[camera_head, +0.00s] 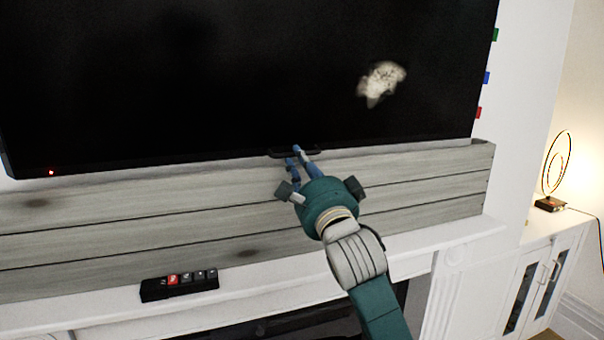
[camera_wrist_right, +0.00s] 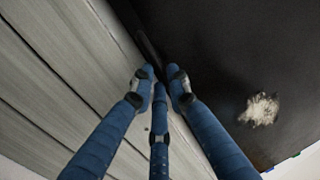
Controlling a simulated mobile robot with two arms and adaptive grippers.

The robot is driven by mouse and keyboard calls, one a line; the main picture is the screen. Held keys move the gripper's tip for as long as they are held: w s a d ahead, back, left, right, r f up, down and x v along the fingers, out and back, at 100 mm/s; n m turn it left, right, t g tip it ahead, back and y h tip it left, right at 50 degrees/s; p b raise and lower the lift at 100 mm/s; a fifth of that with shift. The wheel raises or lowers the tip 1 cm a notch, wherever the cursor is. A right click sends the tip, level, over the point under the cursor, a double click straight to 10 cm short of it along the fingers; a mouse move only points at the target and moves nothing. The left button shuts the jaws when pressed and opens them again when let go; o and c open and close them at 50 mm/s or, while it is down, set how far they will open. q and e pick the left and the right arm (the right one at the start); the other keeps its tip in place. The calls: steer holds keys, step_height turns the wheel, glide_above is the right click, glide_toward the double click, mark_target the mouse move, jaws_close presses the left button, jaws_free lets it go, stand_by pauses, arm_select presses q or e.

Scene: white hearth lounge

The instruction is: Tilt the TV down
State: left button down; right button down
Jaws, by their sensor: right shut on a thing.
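The TV (camera_head: 230,75) is a large black screen on the wall, and its dark face also fills the right of the right wrist view (camera_wrist_right: 240,55). A black handle (camera_head: 312,151) sits at the middle of its bottom edge. My right gripper (camera_head: 298,150) reaches up to this handle, its blue fingers shut on it. In the right wrist view the blue fingertips (camera_wrist_right: 160,75) meet at the dark handle bar (camera_wrist_right: 150,50); the fingers hide part of it. My left gripper is in neither view.
A grey wood plank panel (camera_head: 130,205) lies below the TV, above a white mantel (camera_head: 110,310). A black box with several buttons (camera_head: 180,284) stands on the mantel. A lit ring lamp (camera_head: 552,180) stands on a white cabinet (camera_head: 545,265) at right.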

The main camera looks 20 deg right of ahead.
steer(key=shift+w, duration=0.1)
steer(key=c, duration=1.7)
jaws_free()
steer(key=shift+o, duration=0.2)
steer(key=v, duration=1.2)
